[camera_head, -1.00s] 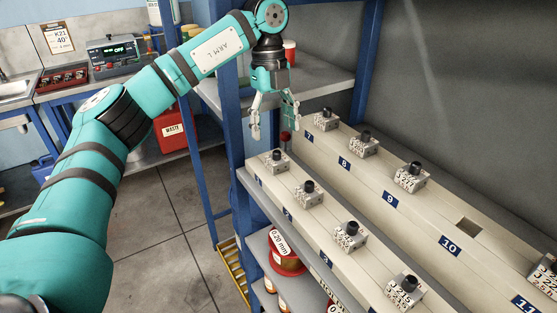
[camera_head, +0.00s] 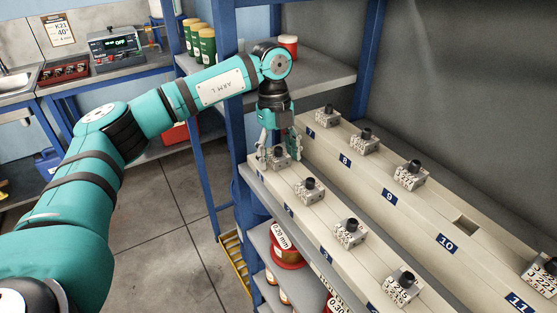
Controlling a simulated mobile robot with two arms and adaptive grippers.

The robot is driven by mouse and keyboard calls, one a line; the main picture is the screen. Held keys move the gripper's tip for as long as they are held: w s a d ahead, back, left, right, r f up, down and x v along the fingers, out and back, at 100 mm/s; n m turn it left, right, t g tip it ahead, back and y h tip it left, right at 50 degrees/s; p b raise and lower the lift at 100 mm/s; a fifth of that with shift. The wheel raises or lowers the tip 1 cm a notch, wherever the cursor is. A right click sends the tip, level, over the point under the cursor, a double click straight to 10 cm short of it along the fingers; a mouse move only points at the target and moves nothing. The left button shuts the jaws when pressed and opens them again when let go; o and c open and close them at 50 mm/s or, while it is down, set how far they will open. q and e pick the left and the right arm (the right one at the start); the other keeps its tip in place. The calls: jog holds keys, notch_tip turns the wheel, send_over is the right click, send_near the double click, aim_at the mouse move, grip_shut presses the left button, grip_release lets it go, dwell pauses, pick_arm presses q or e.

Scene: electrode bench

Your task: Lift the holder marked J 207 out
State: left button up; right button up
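Several grey block holders with black knobs sit in two pale rails. Their small markings are not legible, so I cannot tell which is J 207. My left gripper (camera_head: 279,151) points down at the far end of the front rail, with its fingers spread apart. The end holder (camera_head: 279,160) of that rail shows in front of and between the fingers. I cannot tell whether they touch it. Other front holders are the second (camera_head: 309,190), third (camera_head: 349,233) and fourth (camera_head: 402,288). My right gripper is not in view.
The back rail (camera_head: 418,217) carries more holders (camera_head: 327,115) and has an empty square slot (camera_head: 465,224) near plate 10. A blue shelf post (camera_head: 236,130) stands close left of my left gripper.

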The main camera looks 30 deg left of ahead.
pick_arm(q)
jog(key=shift+c, duration=1)
jog(key=c, duration=0.5)
grip_shut()
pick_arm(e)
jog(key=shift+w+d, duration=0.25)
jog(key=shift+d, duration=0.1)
pick_arm(q)
jog(key=shift+r, duration=0.15)
notch_tip(320, 180, up, 9)
jog(key=shift+w+r+b, duration=0.1)
jog(key=shift+b, duration=0.8)
jog(key=shift+r, duration=0.3)
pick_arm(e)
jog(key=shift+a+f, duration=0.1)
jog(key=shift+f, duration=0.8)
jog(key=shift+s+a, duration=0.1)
